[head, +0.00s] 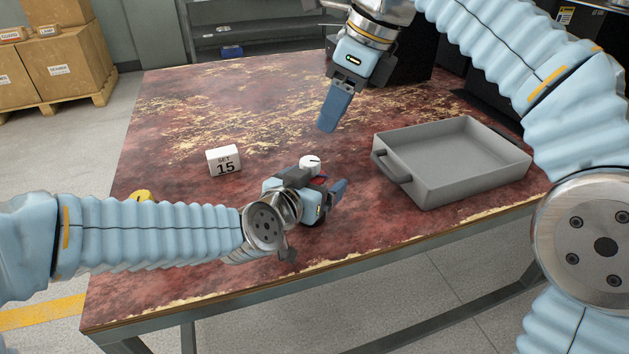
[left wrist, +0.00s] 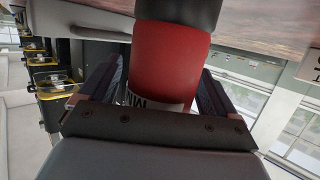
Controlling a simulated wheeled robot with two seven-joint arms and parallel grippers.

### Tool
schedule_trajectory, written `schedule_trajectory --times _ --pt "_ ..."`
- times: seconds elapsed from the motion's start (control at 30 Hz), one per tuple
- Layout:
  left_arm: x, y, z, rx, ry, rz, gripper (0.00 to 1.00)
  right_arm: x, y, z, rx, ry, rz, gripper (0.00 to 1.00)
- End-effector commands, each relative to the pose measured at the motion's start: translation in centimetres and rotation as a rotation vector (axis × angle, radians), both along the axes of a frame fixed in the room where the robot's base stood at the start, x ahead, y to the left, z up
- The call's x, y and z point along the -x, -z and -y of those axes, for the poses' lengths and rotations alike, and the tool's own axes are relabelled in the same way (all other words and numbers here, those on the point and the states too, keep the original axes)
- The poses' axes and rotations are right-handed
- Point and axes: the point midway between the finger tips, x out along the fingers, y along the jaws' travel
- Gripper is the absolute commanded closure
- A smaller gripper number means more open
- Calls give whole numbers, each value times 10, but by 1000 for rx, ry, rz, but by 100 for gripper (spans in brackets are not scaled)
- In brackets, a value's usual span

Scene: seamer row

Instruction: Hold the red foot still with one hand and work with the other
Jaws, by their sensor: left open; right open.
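The red foot (left wrist: 168,62) stands between the fingers of my left gripper (left wrist: 155,95), with a black section at one end and a white, partly hidden lettered part at the other. In the head view its white top with a dark line (head: 311,161) shows behind my left gripper (head: 322,190), which hides most of it. The left fingers are open on either side of the foot; I cannot tell whether they touch it. My right gripper (head: 335,112) is open and empty, pointing down above the table, up and right of the foot.
A white block reading SET 15 (head: 224,160) stands left of the foot on the worn red table (head: 200,110). A grey handled tray (head: 455,190) is at the right. A yellow thing (head: 141,196) is partly hidden behind my left arm. Dark equipment (head: 405,60) stands at the back.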

Motion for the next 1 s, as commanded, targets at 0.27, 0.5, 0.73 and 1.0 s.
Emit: schedule_trajectory --times 0.27,0.5,0.73,1.0 --pt "0 0 0 0 0 0 44 0 0 0 0 0 0 57" --pt "0 0 0 0 0 0 69 0 0 0 2 -5 2 47" --pt "0 0 0 0 0 0 70 7 1 -12 129 -303 123 37" --pt "0 0 0 0 0 0 70 24 -6 -36 475 -1065 342 37"
